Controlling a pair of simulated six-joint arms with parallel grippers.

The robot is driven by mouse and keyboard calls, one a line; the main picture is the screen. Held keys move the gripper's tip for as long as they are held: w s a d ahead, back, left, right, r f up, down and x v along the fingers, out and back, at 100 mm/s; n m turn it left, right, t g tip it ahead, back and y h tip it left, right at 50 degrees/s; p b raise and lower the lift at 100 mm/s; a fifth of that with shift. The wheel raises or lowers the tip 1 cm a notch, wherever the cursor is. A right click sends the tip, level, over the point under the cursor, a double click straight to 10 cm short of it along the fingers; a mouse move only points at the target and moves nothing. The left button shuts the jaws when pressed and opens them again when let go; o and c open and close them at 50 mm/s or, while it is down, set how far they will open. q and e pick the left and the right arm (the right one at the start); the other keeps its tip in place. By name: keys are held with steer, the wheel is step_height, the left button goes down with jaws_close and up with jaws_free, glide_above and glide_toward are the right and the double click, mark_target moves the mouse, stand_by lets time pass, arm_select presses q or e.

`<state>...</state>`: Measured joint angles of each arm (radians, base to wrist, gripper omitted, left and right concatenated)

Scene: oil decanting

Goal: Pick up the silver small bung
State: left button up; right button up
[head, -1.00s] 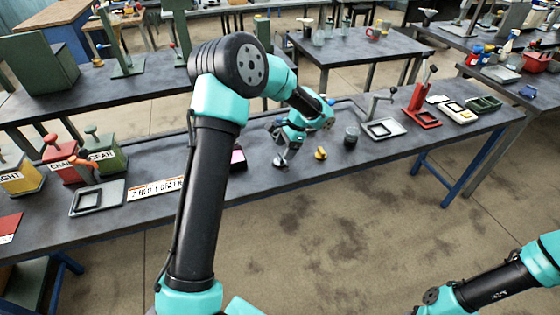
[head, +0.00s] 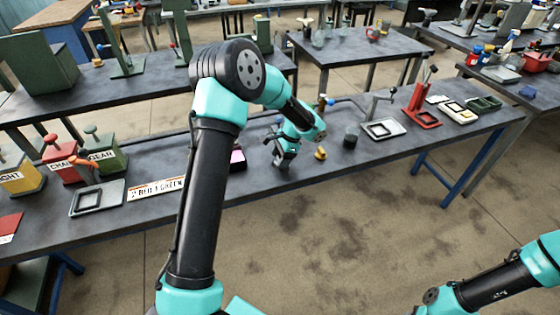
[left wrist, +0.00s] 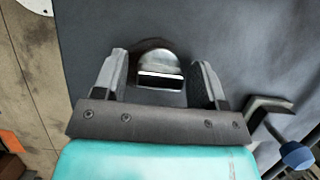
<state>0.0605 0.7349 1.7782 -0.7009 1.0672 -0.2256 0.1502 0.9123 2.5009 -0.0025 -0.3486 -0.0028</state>
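A small silver bung (left wrist: 157,60) with a domed top lies between the two fingers in the left wrist view, with narrow gaps on both sides. In the head view it is mostly hidden by my gripper. My left gripper (head: 283,163) is low over the near edge of the long dark table (head: 240,200). It is open in the left wrist view (left wrist: 160,78), with one finger on each side of the bung. Of my right arm only links show at the lower right; its gripper is out of frame.
A small brass-coloured piece (head: 320,154) stands just right of my left gripper, with a dark cup (head: 351,138) beyond it. A pink-topped dark box (head: 237,158) is to the left. A blue knob (left wrist: 297,155) shows at lower right in the wrist view.

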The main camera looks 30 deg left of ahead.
arm_select(q)
steer(key=c, duration=0.7)
steer(key=shift+r, duration=0.15)
steer(key=shift+c, duration=0.2)
steer(key=shift+r, duration=0.55)
steer(key=shift+s+d+r, duration=0.1)
steer(key=shift+s+r, duration=0.05)
steer(key=shift+r, duration=0.45)
steer(key=shift+s+d+r, duration=0.1)
steer(key=shift+s+r, duration=0.05)
steer(key=shift+r, duration=0.4)
steer(key=s+d+r, duration=0.1)
steer(key=s+d, duration=0.7)
steer(key=s, duration=0.5)
steer(key=shift+r, duration=0.15)
